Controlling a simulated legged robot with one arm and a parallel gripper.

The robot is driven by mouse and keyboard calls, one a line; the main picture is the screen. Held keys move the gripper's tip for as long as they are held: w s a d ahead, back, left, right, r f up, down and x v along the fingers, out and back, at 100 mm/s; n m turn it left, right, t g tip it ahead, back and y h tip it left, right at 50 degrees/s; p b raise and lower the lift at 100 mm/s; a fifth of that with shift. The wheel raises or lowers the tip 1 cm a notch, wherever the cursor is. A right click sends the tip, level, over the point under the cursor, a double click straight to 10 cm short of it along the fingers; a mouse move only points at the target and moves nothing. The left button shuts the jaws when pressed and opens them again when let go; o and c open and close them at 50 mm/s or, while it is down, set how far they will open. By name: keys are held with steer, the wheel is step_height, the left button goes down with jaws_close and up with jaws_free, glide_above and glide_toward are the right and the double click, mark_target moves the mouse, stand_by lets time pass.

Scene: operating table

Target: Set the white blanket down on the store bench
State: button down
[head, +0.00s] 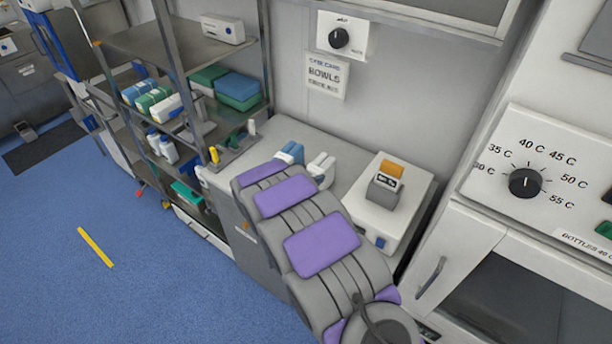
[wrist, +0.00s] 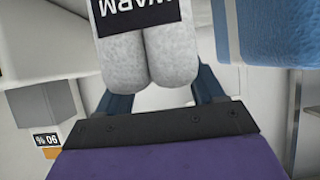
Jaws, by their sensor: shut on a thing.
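The white blanket (wrist: 165,45) is a pale, speckled double roll with a black "WARM" label, upside down in the wrist view. My gripper (wrist: 160,88) is shut on it, one blue finger on each side. In the head view the white blanket (head: 321,167) shows just past the end of my arm, over the grey bench (head: 270,132). My arm hides the gripper there. I cannot tell whether the blanket touches the bench top. A blue blanket (head: 290,153) is close on its left; it also shows at upper right in the wrist view (wrist: 262,35).
An open shelf rack (head: 140,45) with packs and bottles stands left. A warming cabinet (head: 480,235) is at right. Bare bench top shows behind the blankets.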

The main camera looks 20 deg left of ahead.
steer(key=shift+w+d+r, duration=0.1)
steer(key=shift+d, duration=0.5)
steer(key=c, duration=0.6)
jaws_free()
steer(key=o, duration=0.5)
steer(key=shift+a+f, duration=0.25)
steer(key=shift+a, duration=0.55)
steer(key=shift+c, duration=0.2)
steer(key=shift+a, duration=0.2)
steer(key=shift+d+r, duration=0.15)
steer(key=shift+d, duration=0.5)
steer(key=shift+s+r, duration=0.2)
steer(key=shift+r, duration=0.05)
steer(key=p+v, duration=0.2)
steer(key=v, duration=0.9)
steer(key=shift+s+a, duration=0.25)
